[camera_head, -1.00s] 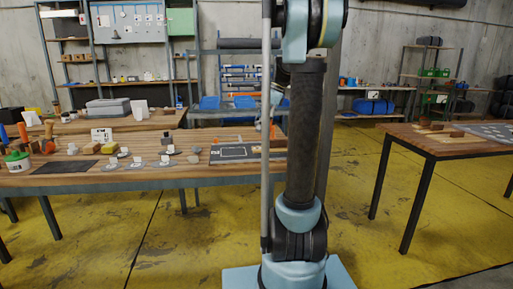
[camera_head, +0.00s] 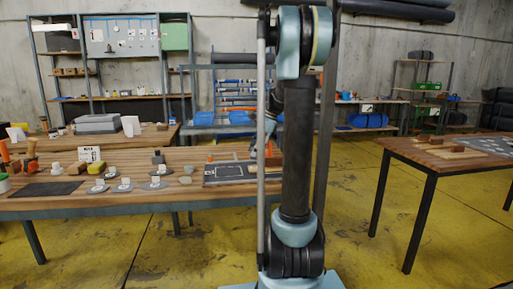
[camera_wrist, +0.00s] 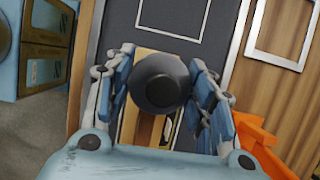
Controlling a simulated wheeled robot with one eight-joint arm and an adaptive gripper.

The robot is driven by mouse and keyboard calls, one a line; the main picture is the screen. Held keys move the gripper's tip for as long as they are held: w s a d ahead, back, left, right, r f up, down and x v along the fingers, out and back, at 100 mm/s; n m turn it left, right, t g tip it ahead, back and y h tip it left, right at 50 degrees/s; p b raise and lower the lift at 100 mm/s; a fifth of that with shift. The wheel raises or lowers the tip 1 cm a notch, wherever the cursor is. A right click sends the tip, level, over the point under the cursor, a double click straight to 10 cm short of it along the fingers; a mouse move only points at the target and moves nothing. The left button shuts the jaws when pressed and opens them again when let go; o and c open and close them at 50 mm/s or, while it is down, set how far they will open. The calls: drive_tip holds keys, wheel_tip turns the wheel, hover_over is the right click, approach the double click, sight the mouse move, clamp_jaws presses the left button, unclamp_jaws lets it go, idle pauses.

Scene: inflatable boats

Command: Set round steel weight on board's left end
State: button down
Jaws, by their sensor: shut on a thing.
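In the wrist view, a round dark grey steel weight (camera_wrist: 160,82) sits between the two blue-grey fingers of my gripper (camera_wrist: 162,92), which is shut on it. Below the weight lie a pale wooden strip (camera_wrist: 145,128) and a dark grey board (camera_wrist: 112,30) with white outlines. I cannot tell whether the weight touches what is under it. In the head view, the dark board (camera_head: 228,173) lies near the right end of the long wooden table. My gripper (camera_head: 268,157) is above the board's right part, largely hidden behind my arm.
Small round plates with white labels (camera_head: 122,186), a dark mat (camera_head: 47,189) and a small sign (camera_head: 90,154) stand left of the board. An orange object (camera_wrist: 265,140) is close to my gripper's right finger. A second table (camera_head: 440,150) stands at right, with yellow floor between.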

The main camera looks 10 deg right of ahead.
drive_tip(key=shift+f, duration=2.2)
drive_tip(key=c, duration=0.7)
unclamp_jaws()
drive_tip(key=v, duration=1.2)
drive_tip(key=s+a+f+n+h, duration=0.1)
drive_tip(key=s+a+f+n, duration=0.15)
drive_tip(key=s, duration=0.35)
drive_tip(key=s+a+f+n, duration=0.1)
drive_tip(key=s+f+n, duration=0.15)
drive_tip(key=s, duration=0.45)
drive_tip(key=s+a+f+n+h, duration=0.1)
drive_tip(key=s+f+n, duration=0.1)
drive_tip(key=s+n, duration=0.3)
drive_tip(key=s+f+n, duration=0.2)
drive_tip(key=s+f, duration=0.3)
drive_tip(key=s+f+n+t+h, duration=0.1)
drive_tip(key=s+f+n, duration=0.2)
drive_tip(key=s+f, duration=0.2)
drive_tip(key=s+f+n+t+h, duration=0.1)
drive_tip(key=s+f+n, duration=0.2)
drive_tip(key=s+f, duration=0.2)
drive_tip(key=shift+s, duration=0.95)
